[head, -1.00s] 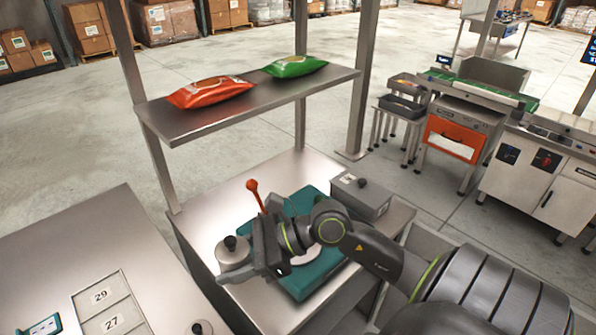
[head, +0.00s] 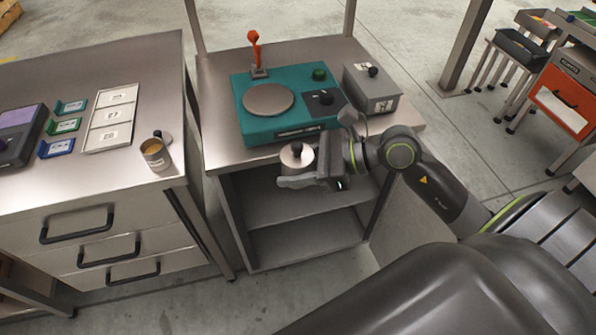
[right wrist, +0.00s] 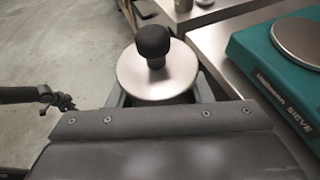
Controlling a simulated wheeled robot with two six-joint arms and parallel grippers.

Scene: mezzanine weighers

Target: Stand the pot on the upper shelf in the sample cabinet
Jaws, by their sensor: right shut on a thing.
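The pot (head: 297,156) is a round metal pot with a flat lid and black knob. My right gripper (head: 300,181) is shut on it and holds it upright in front of the cabinet, near the top's front edge. In the right wrist view the pot's lid (right wrist: 157,78) and knob fill the space between the fingers. The sample cabinet appears to be the open-fronted unit below, with an upper shelf (head: 270,206) and a lower board (head: 290,244). My arm hides part of its opening. A dark jointed part, seemingly my left gripper (right wrist: 57,99), shows small in the right wrist view.
A teal sieve machine (head: 268,125) and a grey box (head: 372,90) stand on the cabinet top. Floor shows between the units.

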